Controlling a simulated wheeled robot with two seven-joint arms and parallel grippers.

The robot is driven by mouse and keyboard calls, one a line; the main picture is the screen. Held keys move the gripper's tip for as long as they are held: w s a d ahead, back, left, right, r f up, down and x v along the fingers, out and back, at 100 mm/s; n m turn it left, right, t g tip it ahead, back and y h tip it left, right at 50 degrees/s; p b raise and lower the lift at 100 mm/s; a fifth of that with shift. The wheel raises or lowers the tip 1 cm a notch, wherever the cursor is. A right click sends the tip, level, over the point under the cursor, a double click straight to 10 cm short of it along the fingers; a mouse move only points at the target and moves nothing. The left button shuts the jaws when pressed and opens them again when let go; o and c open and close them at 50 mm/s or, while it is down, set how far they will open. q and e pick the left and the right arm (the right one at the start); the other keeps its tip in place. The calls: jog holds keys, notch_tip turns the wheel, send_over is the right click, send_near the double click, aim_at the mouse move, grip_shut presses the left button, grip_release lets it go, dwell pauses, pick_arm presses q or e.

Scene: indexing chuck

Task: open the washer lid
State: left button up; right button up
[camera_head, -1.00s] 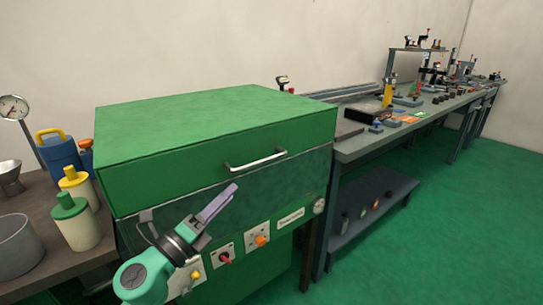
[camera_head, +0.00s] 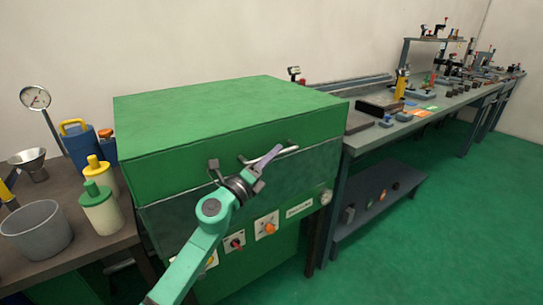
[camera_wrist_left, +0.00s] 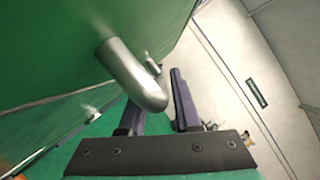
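The green washer (camera_head: 175,215) has a boxy green lid (camera_head: 215,120), which is down and closed. A silver bar handle (camera_head: 285,151) is on the lid's front face. My left gripper (camera_head: 266,160) is at the handle's left part and partly covers it. In the left wrist view, the handle (camera_wrist_left: 135,76) is large and close, its bent end in line with the gap between the purple fingers of my left gripper (camera_wrist_left: 156,100). The fingers are apart. Whether the bar is fully between them, I cannot tell. My right gripper is not in view.
At the left, a table (camera_head: 75,240) holds a grey bucket (camera_head: 38,229), bottles, a funnel and a dial gauge (camera_head: 35,97). A long workbench (camera_head: 365,137) with many small tools runs off at the right. Knobs (camera_head: 269,229) sit on the washer front below the lid.

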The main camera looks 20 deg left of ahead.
pick_arm(q)
grip_shut()
dwell(1.2)
